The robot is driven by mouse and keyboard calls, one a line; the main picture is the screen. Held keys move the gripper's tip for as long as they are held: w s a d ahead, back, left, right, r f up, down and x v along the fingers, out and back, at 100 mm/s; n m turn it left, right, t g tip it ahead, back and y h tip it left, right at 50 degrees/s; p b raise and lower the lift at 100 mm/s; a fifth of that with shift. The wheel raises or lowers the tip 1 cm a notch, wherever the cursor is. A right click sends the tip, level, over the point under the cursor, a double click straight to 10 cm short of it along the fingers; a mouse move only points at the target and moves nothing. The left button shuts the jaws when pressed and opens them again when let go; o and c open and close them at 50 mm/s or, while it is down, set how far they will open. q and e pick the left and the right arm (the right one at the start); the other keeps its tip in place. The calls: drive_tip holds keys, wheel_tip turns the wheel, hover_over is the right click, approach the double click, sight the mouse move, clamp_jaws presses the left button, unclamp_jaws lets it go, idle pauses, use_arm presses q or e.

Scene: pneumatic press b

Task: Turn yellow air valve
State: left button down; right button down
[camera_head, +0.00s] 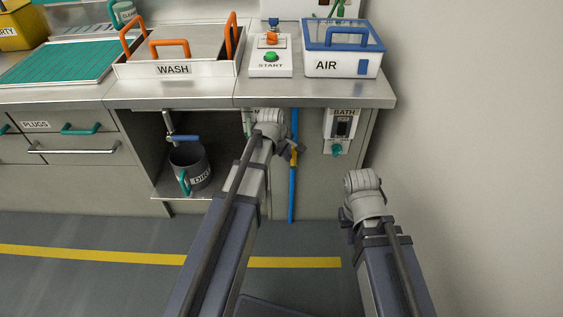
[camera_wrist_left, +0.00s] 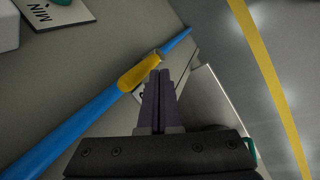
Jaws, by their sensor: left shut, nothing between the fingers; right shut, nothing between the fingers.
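The yellow air valve handle (camera_wrist_left: 140,71) lies along the blue pipe (camera_wrist_left: 75,125) in the left wrist view. In the head view the yellow valve (camera_head: 294,156) shows on the vertical blue pipe (camera_head: 292,195) under the counter, partly behind my left wrist. My left gripper (camera_wrist_left: 160,73) is shut and empty, its fingertips close beside the lower end of the handle; I cannot tell if they touch. My right gripper (camera_head: 345,216) is shut and empty, low at the right, away from the valve; its fingers are mostly hidden.
The counter edge (camera_head: 230,103) overhangs the pipe. Left of it is an open bay with a grey mug (camera_head: 187,165). A BATH switch panel (camera_head: 342,125) with a teal knob is right of the pipe. A wall (camera_head: 470,120) stands at the right.

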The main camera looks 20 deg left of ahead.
use_arm(q)
drive_tip(key=shift+w+d, duration=0.1)
drive_tip(key=shift+w, duration=0.25)
drive_tip(key=shift+w+d+y, duration=0.1)
drive_tip(key=shift+d+y, duration=0.2)
drive_tip(key=shift+y, duration=0.1)
